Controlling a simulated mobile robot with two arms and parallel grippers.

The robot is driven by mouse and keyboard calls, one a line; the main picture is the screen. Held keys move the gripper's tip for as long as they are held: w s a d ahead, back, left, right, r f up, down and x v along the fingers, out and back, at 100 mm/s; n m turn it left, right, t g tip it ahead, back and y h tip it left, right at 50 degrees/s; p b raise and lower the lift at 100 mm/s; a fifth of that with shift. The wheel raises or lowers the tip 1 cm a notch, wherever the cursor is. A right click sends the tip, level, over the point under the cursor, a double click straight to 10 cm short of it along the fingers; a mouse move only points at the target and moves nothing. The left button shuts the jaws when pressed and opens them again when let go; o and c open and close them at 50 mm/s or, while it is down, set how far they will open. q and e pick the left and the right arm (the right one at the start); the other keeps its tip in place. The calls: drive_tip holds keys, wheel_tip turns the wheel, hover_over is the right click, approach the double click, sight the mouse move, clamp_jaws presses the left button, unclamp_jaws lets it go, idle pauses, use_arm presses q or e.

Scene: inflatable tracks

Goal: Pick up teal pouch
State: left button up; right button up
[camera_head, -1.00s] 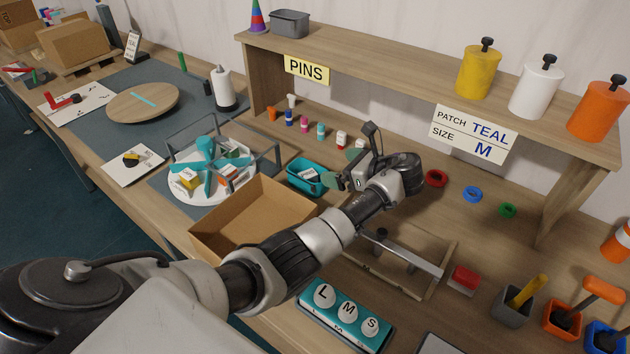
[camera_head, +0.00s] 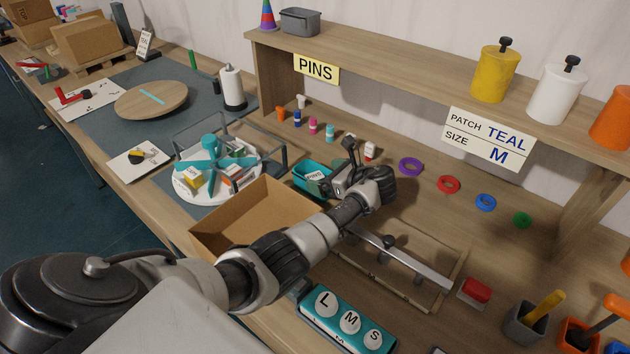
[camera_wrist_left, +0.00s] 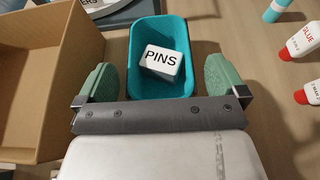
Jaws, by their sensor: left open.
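No separate teal pouch is clear to me. The open teal bin (camera_head: 309,176) stands on the bench right of the cardboard box, and it also shows in the left wrist view (camera_wrist_left: 136,62). A white block marked PINS (camera_wrist_left: 162,63) lies tilted inside it. My left gripper (camera_head: 331,183) is open at the bin. In the left wrist view its two green pads (camera_wrist_left: 158,84) stand on either side of the bin's near part, with gaps to its walls. The gripper hides part of the bin in the head view. My right gripper is out of view.
An open cardboard box (camera_head: 252,220) stands left of the bin. A white round turntable (camera_head: 205,187) with a teal divider and small boxes sits behind it. A wooden frame (camera_head: 430,287) lies nearer.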

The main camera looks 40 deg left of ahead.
use_arm(q)
drive_tip(key=shift+x, duration=1.2)
drive_tip(key=shift+d, duration=0.1)
drive_tip(key=c, duration=0.9)
drive_tip(key=shift+c, duration=0.2)
drive_tip(key=shift+r, duration=0.2)
